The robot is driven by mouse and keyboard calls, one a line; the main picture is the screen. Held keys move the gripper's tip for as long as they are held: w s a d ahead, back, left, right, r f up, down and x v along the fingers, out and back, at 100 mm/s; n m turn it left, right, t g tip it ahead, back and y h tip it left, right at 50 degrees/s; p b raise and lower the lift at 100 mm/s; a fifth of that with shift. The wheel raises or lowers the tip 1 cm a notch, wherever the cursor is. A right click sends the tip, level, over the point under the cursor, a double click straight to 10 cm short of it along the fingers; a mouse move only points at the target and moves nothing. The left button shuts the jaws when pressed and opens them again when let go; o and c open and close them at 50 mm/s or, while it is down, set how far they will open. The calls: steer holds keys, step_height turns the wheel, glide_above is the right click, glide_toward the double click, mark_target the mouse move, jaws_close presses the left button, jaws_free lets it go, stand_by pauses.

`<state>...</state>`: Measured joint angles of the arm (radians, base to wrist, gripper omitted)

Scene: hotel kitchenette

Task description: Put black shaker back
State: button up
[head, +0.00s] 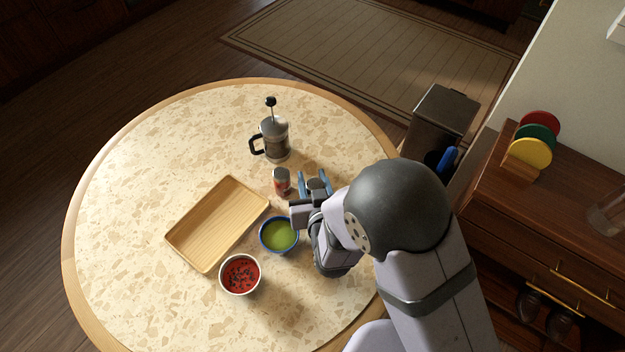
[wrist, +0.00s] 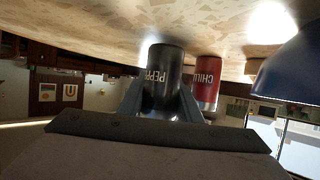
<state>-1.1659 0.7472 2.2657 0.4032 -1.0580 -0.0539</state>
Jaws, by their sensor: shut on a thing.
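The black shaker (wrist: 163,78), lettered PEPPER, stands between the two fingers of my gripper (wrist: 163,100) in the wrist view, which is upside down. My gripper (head: 315,181) is shut on it at the table's right side in the head view, where only the shaker's dark top (head: 316,184) shows. The shaker looks upright. I cannot tell whether its base touches the table. A red shaker (head: 281,181), lettered CHILLI in part, stands just left of my gripper; it also shows beside the black one in the wrist view (wrist: 207,80).
A blue-rimmed bowl of green soup (head: 279,235) stands close to my gripper, left and in front. A wooden tray (head: 185,240) lies empty further left. A bowl of red food (head: 240,274) is near the front. A French press (head: 274,140) stands behind the red shaker. The table's left is clear.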

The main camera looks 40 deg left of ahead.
steer(key=shift+f, duration=0.25)
steer(key=shift+f, duration=0.1)
steer(key=shift+f, duration=0.15)
steer(key=o, duration=1.1)
